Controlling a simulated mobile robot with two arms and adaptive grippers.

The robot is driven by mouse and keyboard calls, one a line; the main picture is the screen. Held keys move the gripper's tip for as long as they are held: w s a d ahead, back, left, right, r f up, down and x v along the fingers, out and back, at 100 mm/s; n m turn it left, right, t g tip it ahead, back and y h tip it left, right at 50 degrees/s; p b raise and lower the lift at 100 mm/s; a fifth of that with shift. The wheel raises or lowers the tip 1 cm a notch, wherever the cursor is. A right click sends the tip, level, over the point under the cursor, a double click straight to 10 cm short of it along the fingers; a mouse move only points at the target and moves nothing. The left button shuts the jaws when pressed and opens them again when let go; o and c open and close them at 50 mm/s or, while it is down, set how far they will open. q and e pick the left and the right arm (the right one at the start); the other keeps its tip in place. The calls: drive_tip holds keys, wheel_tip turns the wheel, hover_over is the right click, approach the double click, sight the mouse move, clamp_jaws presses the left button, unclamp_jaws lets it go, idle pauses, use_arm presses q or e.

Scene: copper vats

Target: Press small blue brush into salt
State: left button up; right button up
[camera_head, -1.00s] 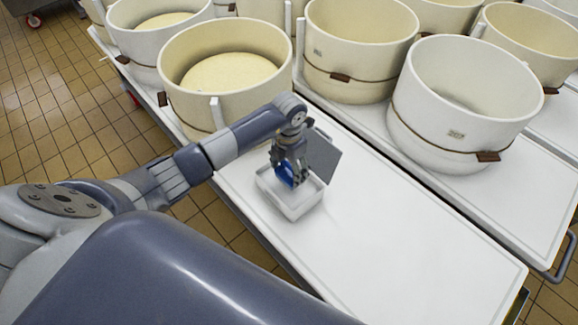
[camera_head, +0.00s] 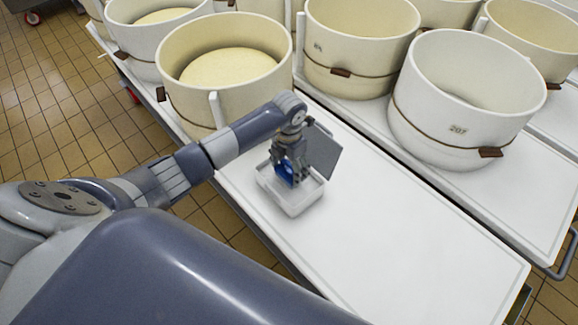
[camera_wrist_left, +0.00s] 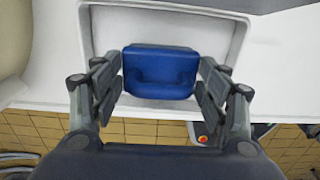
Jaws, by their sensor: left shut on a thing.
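The small blue brush (camera_head: 284,171) is between the fingers of my left gripper (camera_head: 290,166), which is shut on it. In the left wrist view the brush (camera_wrist_left: 160,73) shows from above, with a finger on each side. The brush is inside or just over a white open box (camera_head: 290,205) on the white table. The white box (camera_wrist_left: 236,48) also frames the brush in the left wrist view. White material, perhaps salt, fills the box's inside, but I cannot tell it from the box floor. Whether the brush touches it is hidden. My right gripper is not in view.
A grey panel (camera_head: 321,152) stands behind my left gripper. Large cream moulds stand close by, one with a pale cheese (camera_head: 230,68) and another at right (camera_head: 466,98). The white table (camera_head: 400,235) is clear to the right of the box.

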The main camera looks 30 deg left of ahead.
sight(289, 163)
use_arm(q)
drive_tip(key=shift+f+b, duration=0.45)
drive_tip(key=shift+f, duration=0.2)
idle(1.1)
drive_tip(key=shift+r, duration=0.1)
wheel_tip(289, 163, up, 3)
drive_tip(key=p, duration=0.2)
drive_tip(key=shift+r+p, duration=0.2)
drive_tip(key=shift+p, duration=0.2)
wheel_tip(289, 163, up, 4)
drive_tip(key=p, duration=0.3)
drive_tip(key=shift+f, duration=0.2)
